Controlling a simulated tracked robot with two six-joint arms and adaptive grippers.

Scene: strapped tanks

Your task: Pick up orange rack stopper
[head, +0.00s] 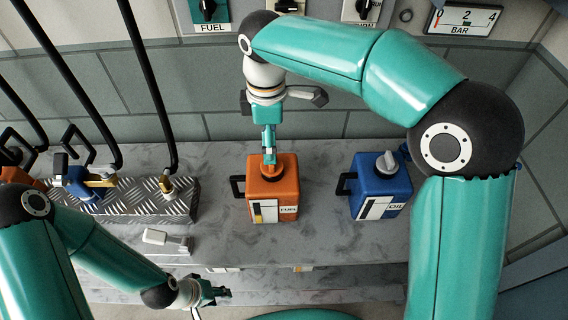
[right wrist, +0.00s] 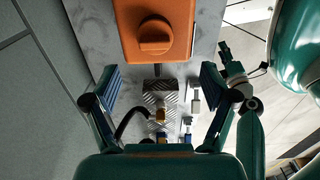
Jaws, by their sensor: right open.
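An orange fuel tank (head: 272,205) with an orange cap (head: 269,171) on top stands on the bench; the cap is round with a ridge in the right wrist view (right wrist: 155,36). My right gripper (head: 269,150) points down just above the cap in the head view. In the right wrist view its two fingers are wide apart with nothing between them. Another orange piece (head: 20,176) shows at the far left, partly hidden by my left arm. I cannot tell which is the rack stopper. My left gripper (head: 222,292) is low near the bench front; its jaws are unclear.
A blue oil tank (head: 380,190) stands right of the orange one. A treadplate rack (head: 140,203) on the left holds nozzles on black hoses. A white handle-like piece (head: 166,240) lies in front of it. Bare bench lies between rack and orange tank.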

